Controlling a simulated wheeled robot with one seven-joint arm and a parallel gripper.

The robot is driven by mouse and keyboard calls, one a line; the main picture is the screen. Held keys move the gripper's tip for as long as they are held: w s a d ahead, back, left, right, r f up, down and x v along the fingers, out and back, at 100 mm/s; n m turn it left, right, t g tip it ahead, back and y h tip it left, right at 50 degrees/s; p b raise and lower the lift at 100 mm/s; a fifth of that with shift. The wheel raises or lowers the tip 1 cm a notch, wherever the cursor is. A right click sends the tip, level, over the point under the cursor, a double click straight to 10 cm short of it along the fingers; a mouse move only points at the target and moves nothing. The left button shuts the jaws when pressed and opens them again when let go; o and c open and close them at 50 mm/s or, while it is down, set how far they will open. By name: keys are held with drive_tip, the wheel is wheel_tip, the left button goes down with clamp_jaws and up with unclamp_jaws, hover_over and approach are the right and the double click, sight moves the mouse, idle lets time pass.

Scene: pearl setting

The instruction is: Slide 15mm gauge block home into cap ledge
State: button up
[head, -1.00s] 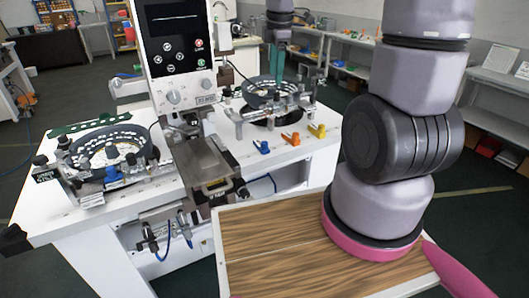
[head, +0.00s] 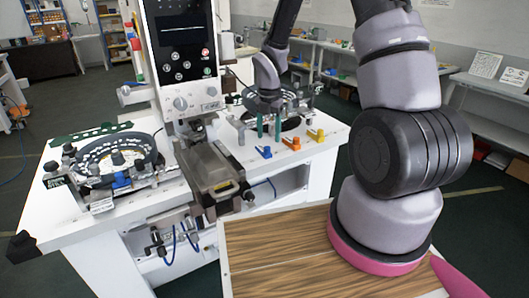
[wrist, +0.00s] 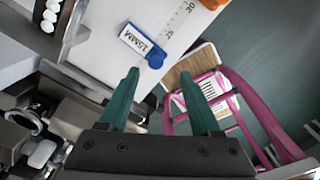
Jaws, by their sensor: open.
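In the head view a blue piece (head: 264,153) sits at the table's right front edge. My gripper (wrist: 160,74) is open, its green fingers apart with nothing between them. The block lies just beyond the fingertips, nearer the left one. In the head view my gripper (head: 268,135) points down just behind the blue piece. I cannot make out which part is the cap ledge.
Orange (head: 291,143) and yellow (head: 316,135) pieces stand in a row right of the blue one. A ring fixture (head: 288,108) is behind my gripper. The machine column (head: 182,70) rises to the left, with another ring fixture (head: 115,158) beyond it.

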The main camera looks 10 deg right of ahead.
sight(267, 147)
drive_tip(key=f, duration=0.4)
drive_tip(key=shift+w+a+f, duration=0.25)
drive_tip(key=shift+f, duration=0.1)
clamp_jaws()
drive_tip(key=shift+r, duration=0.1)
